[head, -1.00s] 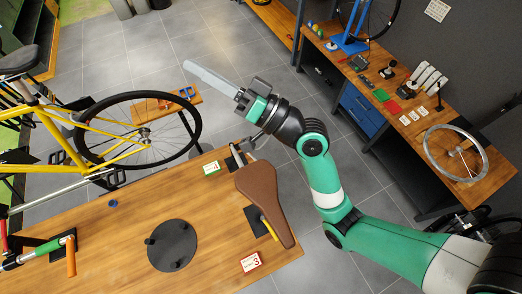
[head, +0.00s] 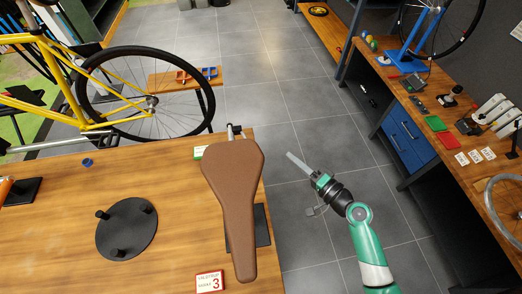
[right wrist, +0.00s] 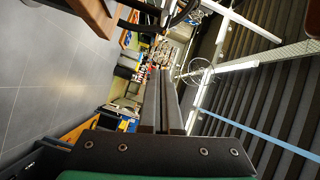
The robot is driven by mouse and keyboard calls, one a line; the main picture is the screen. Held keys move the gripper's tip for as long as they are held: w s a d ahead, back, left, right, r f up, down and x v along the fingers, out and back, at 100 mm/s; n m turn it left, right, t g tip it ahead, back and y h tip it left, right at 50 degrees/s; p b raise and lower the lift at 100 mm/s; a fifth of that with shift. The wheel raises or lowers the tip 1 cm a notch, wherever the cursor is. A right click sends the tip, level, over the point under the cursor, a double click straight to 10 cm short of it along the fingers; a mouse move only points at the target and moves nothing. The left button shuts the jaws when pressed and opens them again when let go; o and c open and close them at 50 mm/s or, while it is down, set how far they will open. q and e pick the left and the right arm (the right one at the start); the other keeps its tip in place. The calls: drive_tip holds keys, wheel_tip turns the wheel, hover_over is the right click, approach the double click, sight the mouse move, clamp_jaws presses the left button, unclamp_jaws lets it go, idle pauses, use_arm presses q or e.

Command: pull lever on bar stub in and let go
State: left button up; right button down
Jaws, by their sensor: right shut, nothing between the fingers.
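My right gripper (head: 291,157) is in the head view, over the floor to the right of the workbench. Its long grey fingers are shut with nothing held and point up and left. The fingers also show in the right wrist view (right wrist: 161,100). A small dark and silver stub fitting (head: 236,131) stands at the bench's far right edge, behind the brown saddle, apart from the gripper. The saddle hides part of it, and I cannot make out a lever on it. An orange-ended part on a black plate (head: 22,192) is cut off at the left edge. My left gripper is out of view.
The brown saddle (head: 231,190) is on the workbench (head: 160,255), beside a black disc (head: 126,229) and a card marked 3 (head: 209,282). A yellow bicycle (head: 110,125) stands behind. A second bench (head: 464,181) is at right. Tiled floor (head: 300,100) lies between.

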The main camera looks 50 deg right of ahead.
drive_tip(key=shift+w, duration=0.1)
drive_tip(key=w+a+f, duration=0.1)
drive_tip(key=w+a, duration=0.2)
drive_tip(key=w, duration=0.8)
drive_tip(key=shift+f, duration=0.35)
